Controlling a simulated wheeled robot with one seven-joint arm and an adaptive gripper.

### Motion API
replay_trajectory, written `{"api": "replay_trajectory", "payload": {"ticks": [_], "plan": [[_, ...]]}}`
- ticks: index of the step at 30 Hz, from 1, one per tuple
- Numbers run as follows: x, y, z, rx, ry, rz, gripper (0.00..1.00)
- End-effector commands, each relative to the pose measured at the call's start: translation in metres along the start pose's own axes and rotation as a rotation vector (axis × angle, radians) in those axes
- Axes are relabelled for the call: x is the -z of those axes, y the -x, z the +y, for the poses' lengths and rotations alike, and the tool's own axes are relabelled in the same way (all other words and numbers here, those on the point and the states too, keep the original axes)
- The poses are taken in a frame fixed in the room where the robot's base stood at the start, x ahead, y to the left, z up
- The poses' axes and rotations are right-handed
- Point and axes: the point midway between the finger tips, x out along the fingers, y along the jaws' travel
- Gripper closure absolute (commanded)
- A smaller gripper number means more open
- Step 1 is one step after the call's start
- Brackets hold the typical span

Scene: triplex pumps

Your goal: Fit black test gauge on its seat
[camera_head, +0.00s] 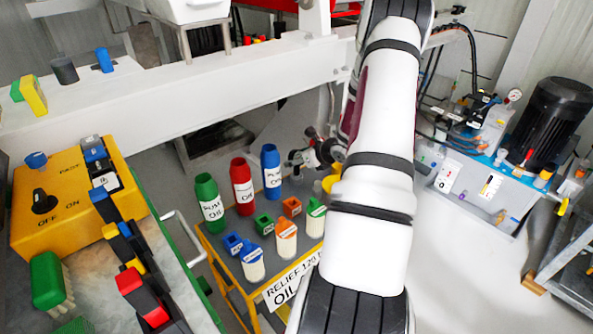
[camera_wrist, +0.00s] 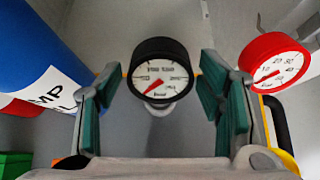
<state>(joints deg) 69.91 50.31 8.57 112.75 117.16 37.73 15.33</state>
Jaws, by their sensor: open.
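The black test gauge (camera_wrist: 161,72) has a white dial with a red needle and faces the camera in the wrist view. My gripper (camera_wrist: 160,92) is open, with one green-padded finger on each side of the gauge. Narrow gaps seem to show between the pads and its rim. A pale round part shows just below the dial; I cannot tell whether it is a stem or a seat. In the head view my arm hides most of the area around my gripper, and I cannot make out the black gauge there.
A red gauge (camera_wrist: 272,64) stands close to the right finger. A blue bottle (camera_wrist: 40,68) is at the left. In the head view, green (camera_head: 208,202), red (camera_head: 243,186) and blue (camera_head: 271,172) bottles stand on a cart, beside a yellow switch box (camera_head: 62,205).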

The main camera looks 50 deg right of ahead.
Motion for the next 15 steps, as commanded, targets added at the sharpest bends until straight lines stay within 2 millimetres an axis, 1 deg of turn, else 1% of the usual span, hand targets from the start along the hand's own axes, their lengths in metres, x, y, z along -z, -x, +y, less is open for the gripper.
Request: {"api": "replay_trajectory", "payload": {"ticks": [2, 3, 5, 6, 8, 9, 11, 15], "plan": [[-0.0002, 0.0004, -0.0001, 0.0, 0.0, 0.0, 0.39], [-0.0002, 0.0004, -0.0001, 0.0, 0.0, 0.0, 0.43], [-0.0003, 0.0005, -0.0002, 0.0, 0.0, 0.0, 0.57], [-0.0002, 0.0006, -0.0002, 0.0, 0.0, 0.0, 0.66], [-0.0002, 0.0006, -0.0002, 0.0, 0.0, 0.0, 0.79], [-0.0002, 0.0006, -0.0002, 0.0, 0.0, 0.0, 0.88], [-0.0002, 0.0007, -0.0002, 0.0, 0.0, 0.0, 1.0], [-0.001, 0.0008, -0.0004, 0.001, 0.001, -0.002, 1.0]]}}
